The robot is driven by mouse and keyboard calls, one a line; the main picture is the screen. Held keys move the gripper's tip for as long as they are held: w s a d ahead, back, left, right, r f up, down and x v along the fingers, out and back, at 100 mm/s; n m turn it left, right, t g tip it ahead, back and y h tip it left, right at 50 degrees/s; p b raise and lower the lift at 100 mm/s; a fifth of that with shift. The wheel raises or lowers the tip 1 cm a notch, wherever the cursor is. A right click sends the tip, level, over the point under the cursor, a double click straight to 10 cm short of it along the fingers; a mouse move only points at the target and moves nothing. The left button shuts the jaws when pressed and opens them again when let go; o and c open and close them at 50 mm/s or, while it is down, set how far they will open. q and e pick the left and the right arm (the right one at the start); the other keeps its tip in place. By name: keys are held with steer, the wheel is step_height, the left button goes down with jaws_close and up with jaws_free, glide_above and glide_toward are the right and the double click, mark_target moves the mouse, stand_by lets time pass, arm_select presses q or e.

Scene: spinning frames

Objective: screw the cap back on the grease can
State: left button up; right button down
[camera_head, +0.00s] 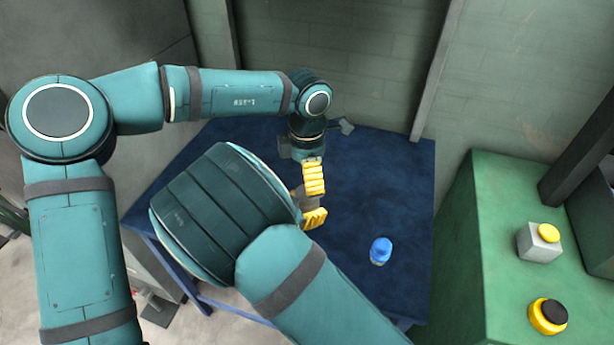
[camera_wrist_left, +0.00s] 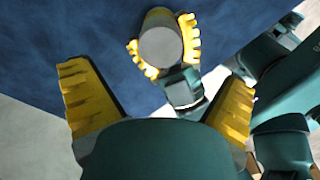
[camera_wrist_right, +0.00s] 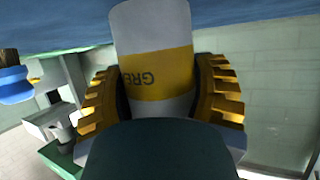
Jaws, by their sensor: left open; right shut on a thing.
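The grease can is upright in my right gripper (camera_head: 312,199), in the middle of the head view. In the right wrist view the grease can (camera_wrist_right: 155,35) is grey with a yellow lettered band, between both yellow fingers. The left wrist view shows its round, plain grey top (camera_wrist_left: 160,47); I cannot tell whether this is a cap. My left gripper (camera_wrist_left: 160,103) is open and empty, with the can ahead beyond its fingertips. No separate cap can be made out.
A small blue-topped bottle (camera_head: 381,249) stands on the blue table (camera_head: 385,180), right of the can. A green cabinet (camera_head: 485,230) at the right carries a grey box with a yellow button (camera_head: 541,241) and a black-and-yellow button (camera_head: 548,316). The table's right part is mostly free.

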arm_select(q)
step_height(320, 180, up, 11)
steer(key=shift+f, duration=0.2)
arm_select(e)
jaws_free()
steer(key=shift+a, duration=0.1)
steer(key=v, duration=1.2)
